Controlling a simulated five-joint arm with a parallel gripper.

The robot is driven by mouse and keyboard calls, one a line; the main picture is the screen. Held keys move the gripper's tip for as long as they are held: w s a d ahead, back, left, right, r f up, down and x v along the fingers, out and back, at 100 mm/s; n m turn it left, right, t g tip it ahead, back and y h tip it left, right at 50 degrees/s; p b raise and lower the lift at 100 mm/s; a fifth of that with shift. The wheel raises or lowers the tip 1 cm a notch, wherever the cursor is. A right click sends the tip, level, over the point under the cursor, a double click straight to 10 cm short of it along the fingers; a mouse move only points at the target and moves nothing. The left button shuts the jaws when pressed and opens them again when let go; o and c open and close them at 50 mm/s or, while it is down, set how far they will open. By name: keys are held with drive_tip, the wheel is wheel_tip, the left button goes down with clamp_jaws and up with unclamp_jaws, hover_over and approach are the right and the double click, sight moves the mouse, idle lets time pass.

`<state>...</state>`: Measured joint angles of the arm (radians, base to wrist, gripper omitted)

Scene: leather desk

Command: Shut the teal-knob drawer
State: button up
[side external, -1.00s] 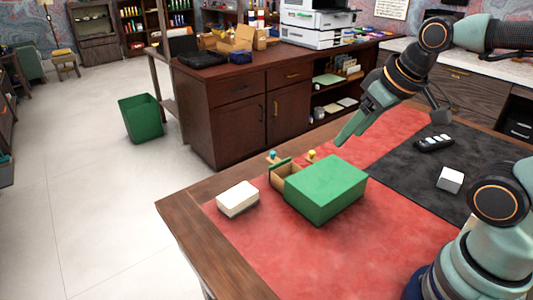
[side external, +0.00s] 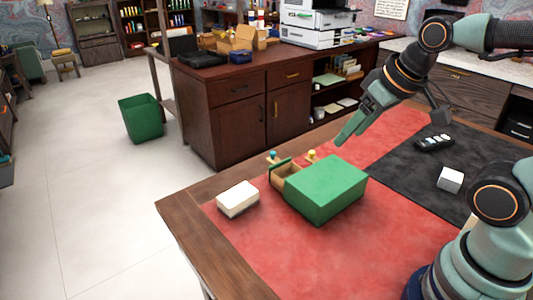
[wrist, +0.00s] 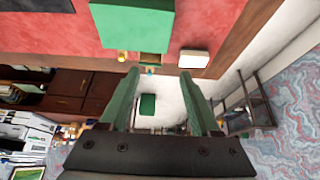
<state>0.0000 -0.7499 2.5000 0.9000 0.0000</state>
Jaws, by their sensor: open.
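The green drawer box (side external: 325,187) sits on the red mat; it also shows at the top of the wrist view (wrist: 132,20). Its teal-knob drawer (side external: 287,168) sticks out of the far left side, showing a tan inside. The teal knob (side external: 272,156) is on that drawer's front and also shows in the wrist view (wrist: 150,71). A yellow knob (side external: 311,154) stands beside it, close to the box face. My gripper (side external: 343,140) is open and empty, raised above the mat beyond the box, apart from it. Its two green fingers frame the wrist view (wrist: 158,74).
A white box (side external: 238,199) lies left of the drawer box, near the desk edge. A dark remote-like object (side external: 434,143) and a white cube (side external: 450,179) lie on the dark mat (side external: 400,168) at right. Red mat in front of the drawer box is clear.

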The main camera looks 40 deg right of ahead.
idle(0.4)
